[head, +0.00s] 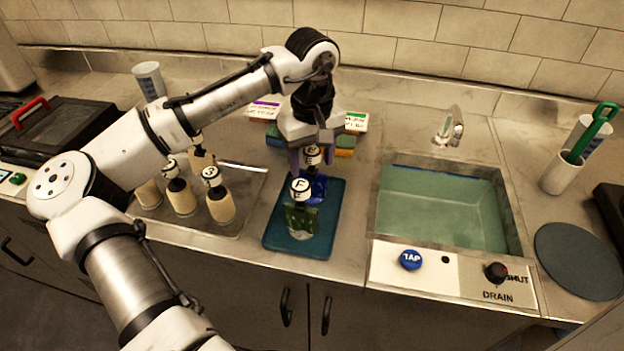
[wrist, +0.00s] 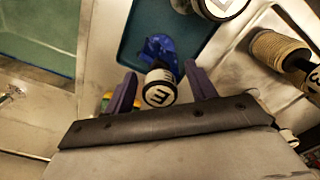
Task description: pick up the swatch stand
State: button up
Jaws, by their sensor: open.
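Two swatch stands with round lettered knobs stand on a teal tray (head: 272,239). The rear one is the blue swatch stand (head: 318,188), with its knob marked E in the wrist view (wrist: 160,90). The front one is the green swatch stand (head: 301,222), with a white knob marked F. My gripper (head: 312,162) is above the rear of the tray. Its purple fingers are open on either side of the blue stand's knob, with gaps visible in the wrist view (wrist: 160,93). The lower part of the blue stand is partly hidden behind the green one.
Several beige spools with lettered knobs (head: 220,205) stand on a metal tray (head: 240,182) to the left. A sink (head: 440,210) is to the right. Labelled blocks (head: 346,142) lie behind my gripper. A white cup with a green-handled tool (head: 562,172) stands far right.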

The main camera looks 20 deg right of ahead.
grip_shut()
dwell(0.4)
jog(key=shift+r, duration=0.1)
